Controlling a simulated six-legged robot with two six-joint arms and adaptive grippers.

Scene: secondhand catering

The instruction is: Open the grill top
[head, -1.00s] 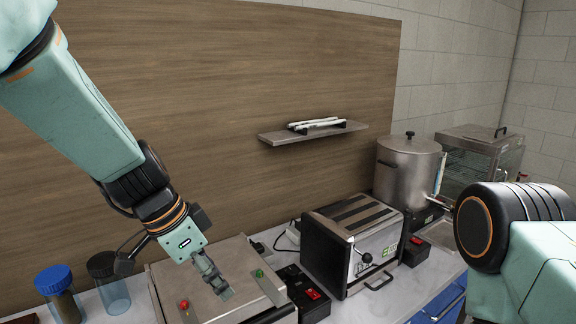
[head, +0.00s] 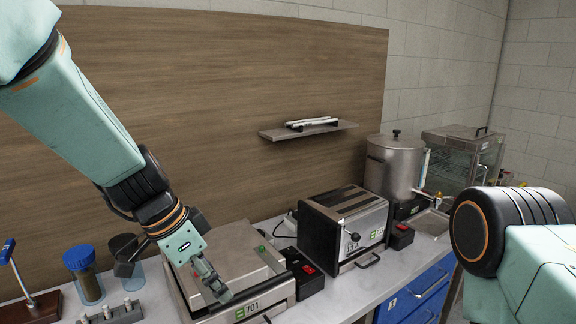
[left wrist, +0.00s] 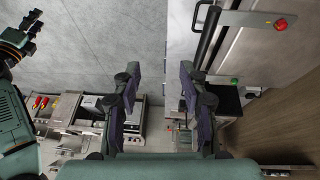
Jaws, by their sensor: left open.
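The grill (head: 235,262) stands on the counter, with a flat metal top and a front label reading 701. Its top lies down, closed. My left gripper (head: 219,289) is over the front of the grill and hides part of its front edge. In the left wrist view the left gripper (left wrist: 157,95) is open and empty between its two dark fingers. The grill's black bar handle (left wrist: 207,42) shows there to the right of the fingers, apart from them, beside the metal top (left wrist: 247,55).
A toaster (head: 343,228) stands right of the grill, with a large pot (head: 391,168) and a glass cabinet (head: 462,155) beyond. Blue-lidded (head: 85,274) and black-lidded (head: 124,258) jars stand left. A small shelf (head: 308,131) juts from the wood panel.

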